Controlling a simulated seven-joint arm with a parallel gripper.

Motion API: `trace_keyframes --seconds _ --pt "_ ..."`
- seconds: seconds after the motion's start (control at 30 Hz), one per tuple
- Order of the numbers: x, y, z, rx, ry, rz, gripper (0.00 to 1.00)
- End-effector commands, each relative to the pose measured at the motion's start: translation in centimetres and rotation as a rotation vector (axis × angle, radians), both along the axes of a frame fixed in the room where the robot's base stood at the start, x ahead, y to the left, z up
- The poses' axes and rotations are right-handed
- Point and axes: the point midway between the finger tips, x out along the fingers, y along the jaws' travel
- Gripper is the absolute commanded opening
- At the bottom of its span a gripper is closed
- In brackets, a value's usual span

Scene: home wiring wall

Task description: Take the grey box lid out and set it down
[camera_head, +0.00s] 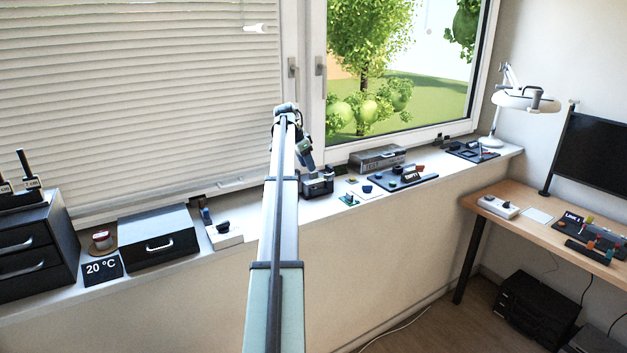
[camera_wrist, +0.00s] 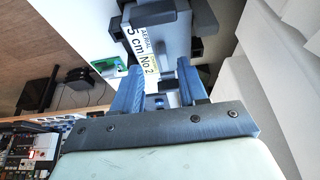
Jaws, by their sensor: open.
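My gripper (camera_wrist: 158,78) shows in the wrist view with its two blue fingers apart and nothing clearly held between them. A grey box-like piece (camera_wrist: 158,28) with a dark bar on top and a white and yellow label is just beyond the fingertips; I cannot tell whether this is the grey box lid or whether the fingers touch it. In the head view, a small dark grey box (camera_head: 318,187) stands on the window sill right under the end of my arm, which partly hides it. A longer grey box (camera_head: 378,158) lies farther right along the sill.
A black drawer box (camera_head: 157,236), a 20 °C display (camera_head: 102,269) and a white switch block (camera_head: 224,236) stand left on the sill (camera_head: 190,268). A dark board (camera_head: 405,180) and a lamp (camera_head: 524,100) are to the right. The window is close behind.

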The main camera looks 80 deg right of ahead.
Motion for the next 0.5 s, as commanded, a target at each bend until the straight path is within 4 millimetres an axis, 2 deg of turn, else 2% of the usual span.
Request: trace_keyframes --seconds 0.17,0.3,0.5 --pt "-0.7 -1.3 -2.0 0.003 0.001 -0.001 0.43" --pt "-1.1 -1.6 -3.4 0.001 0.000 0.000 0.43" --pt "-1.2 -1.8 -3.8 0.001 0.000 0.000 0.43"
